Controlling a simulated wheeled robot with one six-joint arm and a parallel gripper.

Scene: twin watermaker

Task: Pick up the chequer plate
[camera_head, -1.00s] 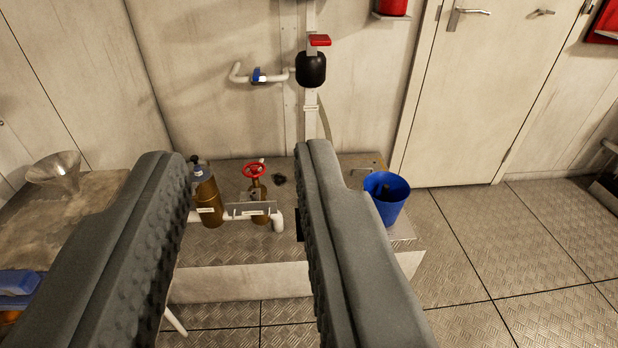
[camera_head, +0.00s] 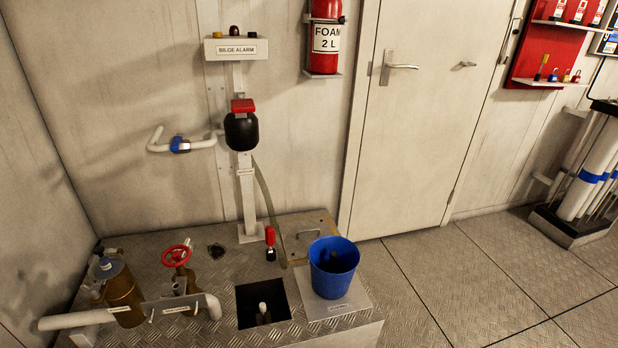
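A square chequer plate (camera_head: 355,298) with a small label on its front edge lies on the raised metal platform, right of a dark square opening (camera_head: 250,312). A blue bucket (camera_head: 333,275) stands on this plate and hides much of it. A tan panel with a metal handle (camera_head: 303,235) lies behind the bucket; I cannot tell whether it is also a loose plate. The platform top (camera_head: 215,262) itself has a chequer pattern. My gripper's fingers do not show in the current view.
A red-handled valve (camera_head: 176,256), a brass cylinder (camera_head: 122,290) and white pipes stand on the platform's left. A red-topped black item (camera_head: 270,243) stands behind the opening. A pump post (camera_head: 242,130) rises at the back wall. The floor (camera_head: 450,290) at right is clear.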

